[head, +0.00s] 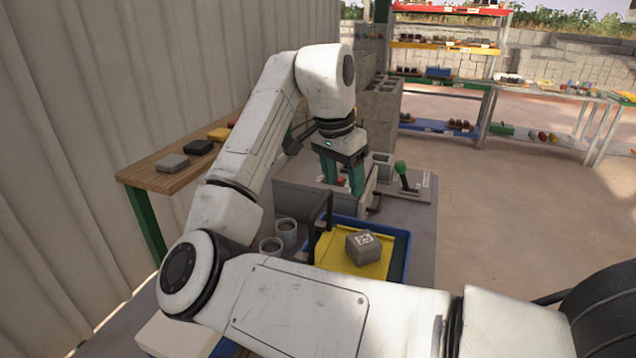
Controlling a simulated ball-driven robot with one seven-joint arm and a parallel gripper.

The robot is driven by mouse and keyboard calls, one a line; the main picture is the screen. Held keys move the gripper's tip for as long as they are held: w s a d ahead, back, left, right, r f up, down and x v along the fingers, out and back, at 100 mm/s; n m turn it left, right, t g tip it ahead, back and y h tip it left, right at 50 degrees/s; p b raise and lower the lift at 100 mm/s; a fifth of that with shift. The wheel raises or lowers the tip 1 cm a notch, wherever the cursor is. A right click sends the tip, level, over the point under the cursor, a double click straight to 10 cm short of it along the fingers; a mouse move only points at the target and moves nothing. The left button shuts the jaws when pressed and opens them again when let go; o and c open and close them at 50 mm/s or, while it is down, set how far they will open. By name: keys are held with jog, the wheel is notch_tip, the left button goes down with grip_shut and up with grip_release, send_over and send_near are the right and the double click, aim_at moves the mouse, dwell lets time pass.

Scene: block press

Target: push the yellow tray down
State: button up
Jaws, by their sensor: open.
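The yellow tray (333,248) lies flat inside a larger blue tray (399,258), in front of the grey press box. A grey block (363,248) with a printed marker on top rests on the yellow tray. My own arm hides the near part of both trays. My gripper (342,180) points down with teal fingers apart, over the grey press box (297,198) and behind the yellow tray. A dark upright bar (328,207) stands at the tray's back left.
A green-knobbed lever (401,170) stands right of the press box. Two grey cups (286,233) are left of the tray. A wooden bench (160,178) with several blocks runs along the left wall. Shelves (440,80) stand at the back. The floor at right is clear.

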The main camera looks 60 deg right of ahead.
aim_at(320, 202)
jog(key=w+a+r+n+h+p, duration=0.1)
jog(key=w, duration=0.1)
jog(key=w+a+r+n+p, duration=0.1)
jog(key=w+a+n, duration=0.1)
jog(key=w+a+r+n+h+p, duration=0.1)
jog(key=w+r+n+p, duration=0.1)
jog(key=shift+w+a+r+g+h, duration=0.1)
jog(key=shift+w+a+g+h, duration=0.2)
jog(key=shift+w, duration=0.05)
jog(key=c, duration=0.3)
jog(key=shift+n, duration=0.3)
jog(key=x, duration=1)
jog(key=shift+w+f, duration=0.1)
jog(key=shift+f, duration=0.35)
jog(key=shift+c, duration=0.2)
grip_shut()
jog(key=shift+d, duration=0.1)
